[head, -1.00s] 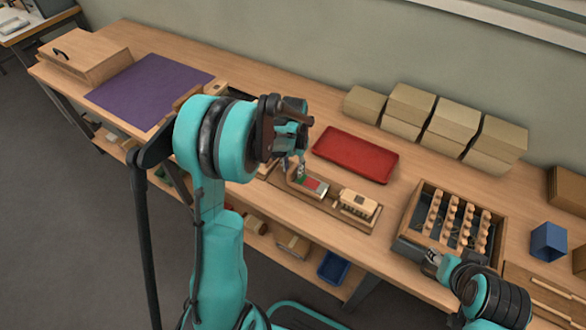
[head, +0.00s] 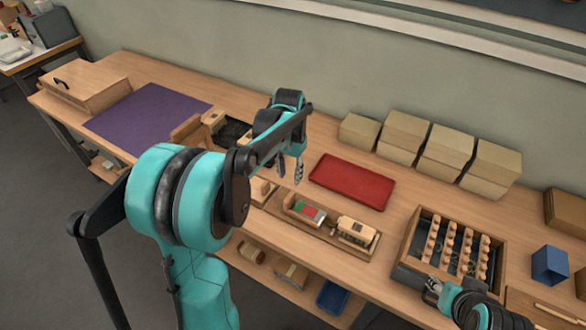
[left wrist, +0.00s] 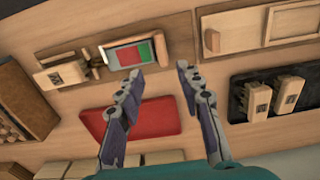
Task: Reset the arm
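My left gripper (head: 289,171) hangs over the bench, left of the red tray (head: 352,181). In the left wrist view its two fingers (left wrist: 160,78) are spread apart with nothing between them. A wooden fixture board (head: 325,235) holds a small block with a red and green top (head: 305,209) and a pale wooden block (head: 356,230). In the left wrist view the red and green top (left wrist: 130,53) lies beyond the left finger, apart from it. My right gripper (head: 433,291) is at the front edge of the peg crate (head: 408,240); its fingers are too small to judge.
A purple mat (head: 150,118) and a wooden box (head: 85,72) are at the left. Several cardboard boxes (head: 440,145) stand along the wall. A blue bin (head: 549,264) is at the right. A black tray (left wrist: 238,102) with pale blocks shows in the left wrist view.

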